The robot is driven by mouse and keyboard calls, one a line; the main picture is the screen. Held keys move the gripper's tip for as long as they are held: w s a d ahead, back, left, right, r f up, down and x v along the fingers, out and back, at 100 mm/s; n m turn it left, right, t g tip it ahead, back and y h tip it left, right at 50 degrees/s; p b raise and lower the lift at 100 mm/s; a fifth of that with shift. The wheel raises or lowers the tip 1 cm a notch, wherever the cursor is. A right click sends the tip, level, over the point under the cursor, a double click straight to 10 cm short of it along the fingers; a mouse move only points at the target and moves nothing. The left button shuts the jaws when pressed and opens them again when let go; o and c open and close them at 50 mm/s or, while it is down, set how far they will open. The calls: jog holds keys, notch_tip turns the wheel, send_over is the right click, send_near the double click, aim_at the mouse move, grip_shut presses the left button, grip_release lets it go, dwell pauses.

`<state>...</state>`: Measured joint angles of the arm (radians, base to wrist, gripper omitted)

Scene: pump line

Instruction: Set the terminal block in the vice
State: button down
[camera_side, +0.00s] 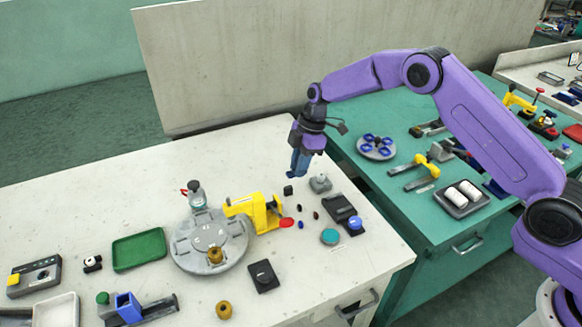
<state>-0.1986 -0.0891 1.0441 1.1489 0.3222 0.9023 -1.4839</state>
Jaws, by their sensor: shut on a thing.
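My gripper (298,168) is above the back right part of the white table, pointing down. It is shut on a small blue piece, which I take to be the terminal block (298,162); its shape is hard to make out at this size. A yellow device with a red end (258,212), which looks like the vice, stands on the table below and left of my gripper. The gripper and the blue piece are apart from it. The vice's jaw gap cannot be made out clearly.
A round grey turntable (208,243) sits just left of the yellow device. A small black block (288,190), a grey fitting (320,183) and a dark device (343,213) lie nearby. A green tray (138,250) is further left. The table's back left is clear.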

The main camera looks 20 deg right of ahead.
send_over(339, 205)
jog(key=shift+w+d+f, duration=0.15)
jog(key=shift+d+f, duration=0.2)
jog(key=shift+f, duration=2.55)
jog(key=shift+d+f, duration=0.1)
jog(key=shift+f, duration=0.1)
dwell(0.4)
jog(key=c, duration=1)
grip_release()
jog(key=shift+o, duration=0.3)
jog(key=shift+r, duration=3)
